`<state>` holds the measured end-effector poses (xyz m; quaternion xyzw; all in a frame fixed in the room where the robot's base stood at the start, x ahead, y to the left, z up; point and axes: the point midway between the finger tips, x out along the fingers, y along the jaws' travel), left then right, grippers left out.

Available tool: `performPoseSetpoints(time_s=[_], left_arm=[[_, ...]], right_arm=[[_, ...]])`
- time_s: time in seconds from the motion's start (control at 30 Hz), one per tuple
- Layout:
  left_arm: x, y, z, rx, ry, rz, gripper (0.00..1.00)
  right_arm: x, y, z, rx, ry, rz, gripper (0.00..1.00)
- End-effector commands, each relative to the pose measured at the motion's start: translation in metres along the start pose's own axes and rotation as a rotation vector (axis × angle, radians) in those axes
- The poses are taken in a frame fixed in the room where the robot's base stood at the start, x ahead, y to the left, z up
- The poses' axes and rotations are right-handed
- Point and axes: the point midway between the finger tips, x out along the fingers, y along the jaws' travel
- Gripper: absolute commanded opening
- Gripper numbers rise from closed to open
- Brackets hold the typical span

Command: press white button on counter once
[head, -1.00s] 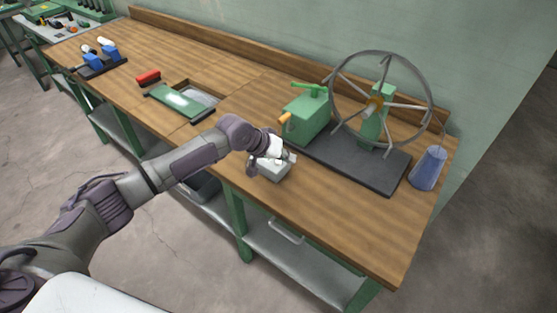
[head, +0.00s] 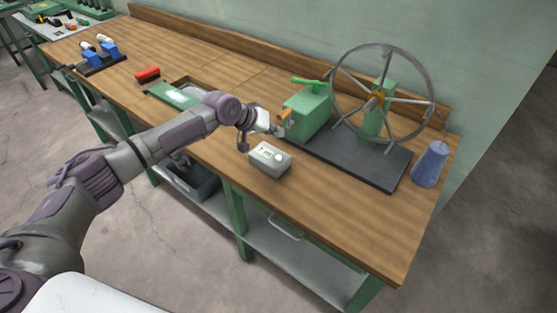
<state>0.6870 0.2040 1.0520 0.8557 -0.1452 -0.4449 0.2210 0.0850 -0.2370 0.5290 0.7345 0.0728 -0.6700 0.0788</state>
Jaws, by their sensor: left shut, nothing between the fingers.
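A small light-grey box (head: 269,162) sits on the wooden counter (head: 330,225) near its front edge. A round white button (head: 278,158) shows on its top, to the right of some markings. My left gripper (head: 279,130) is shut and empty. It is above and behind the box in the picture, close to the green machine's orange handle, and apart from the button. I cannot tell whether it touches the handle. My right gripper is not in view.
A green machine (head: 308,112) with a large spoked wheel (head: 381,95) stands on a dark base behind the box. A blue cone (head: 430,164) stands at the right end. A green plate (head: 172,95) and red-topped tool (head: 147,75) lie left. The counter's front right is clear.

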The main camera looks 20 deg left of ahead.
Motion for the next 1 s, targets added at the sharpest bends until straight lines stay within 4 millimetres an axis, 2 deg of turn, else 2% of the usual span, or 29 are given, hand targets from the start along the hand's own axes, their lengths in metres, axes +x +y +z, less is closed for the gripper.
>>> performPoseSetpoints(time_s=[0.03,0.3,0.53,1.0], left_arm=[[0.009,-0.007,0.007,0.0,0.0,-0.001,0.0],[0.037,-0.027,0.026,0.001,0.001,-0.001,0.0],[0.048,-0.035,0.035,0.0,0.0,0.0,0.0],[0.049,-0.035,0.035,0.001,0.001,0.0,0.0]], right_arm=[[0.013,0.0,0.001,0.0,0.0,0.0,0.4],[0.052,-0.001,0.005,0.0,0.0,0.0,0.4],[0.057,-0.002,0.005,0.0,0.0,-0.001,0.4],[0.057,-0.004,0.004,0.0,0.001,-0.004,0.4]])
